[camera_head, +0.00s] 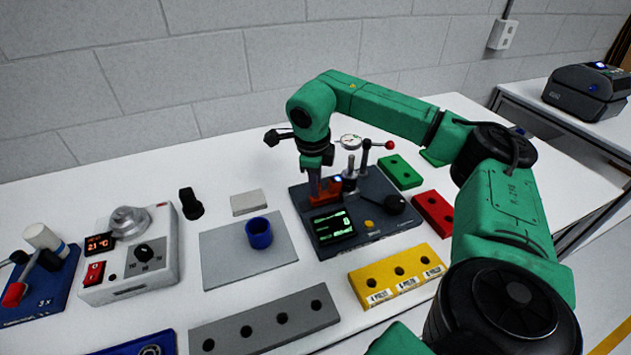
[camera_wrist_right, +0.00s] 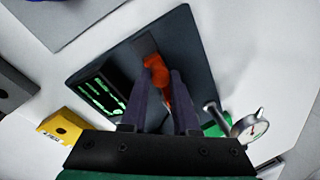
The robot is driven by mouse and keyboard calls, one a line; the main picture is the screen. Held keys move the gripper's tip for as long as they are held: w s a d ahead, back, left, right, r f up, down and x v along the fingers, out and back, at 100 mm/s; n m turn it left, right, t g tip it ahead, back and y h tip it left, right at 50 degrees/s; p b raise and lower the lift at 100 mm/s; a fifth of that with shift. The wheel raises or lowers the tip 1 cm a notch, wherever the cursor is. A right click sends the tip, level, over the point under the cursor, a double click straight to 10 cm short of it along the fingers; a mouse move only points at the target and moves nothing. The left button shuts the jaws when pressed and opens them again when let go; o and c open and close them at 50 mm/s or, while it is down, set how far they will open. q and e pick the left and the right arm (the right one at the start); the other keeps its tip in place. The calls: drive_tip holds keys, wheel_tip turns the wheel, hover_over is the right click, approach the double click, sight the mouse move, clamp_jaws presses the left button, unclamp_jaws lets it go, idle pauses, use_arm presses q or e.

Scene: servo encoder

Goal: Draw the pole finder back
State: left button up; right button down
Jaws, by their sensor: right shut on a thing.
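My right gripper (camera_head: 318,186) reaches down over the dark test stand (camera_head: 384,228). It is shut on an orange-red piece (camera_head: 331,190), which I take to be the pole finder. In the right wrist view the orange-red piece (camera_wrist_right: 157,66) shows between and beside the two dark fingers, low over the stand plate. Its lower end and its exact contact with the stand are partly hidden. My left gripper is not in view.
A grey mat (camera_head: 220,268) with a blue cup (camera_head: 259,233) lies left of the stand. A yellow block (camera_head: 397,275), a red block (camera_head: 433,212) and a green block (camera_head: 400,171) are close on the right. A grey holed bar (camera_head: 265,325) lies in front.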

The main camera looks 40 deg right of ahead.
idle(0.6)
drive_tip(key=shift+w+a, duration=0.3)
drive_tip(key=shift+a, duration=0.55)
drive_tip(key=shift+w+a, duration=0.3)
drive_tip(key=shift+a, duration=0.55)
drive_tip(key=c, duration=0.7)
unclamp_jaws()
drive_tip(key=shift+o, duration=0.2)
drive_tip(key=shift+w+a, duration=0.1)
drive_tip(key=shift+a, duration=0.05)
drive_tip(key=shift+r, duration=0.1)
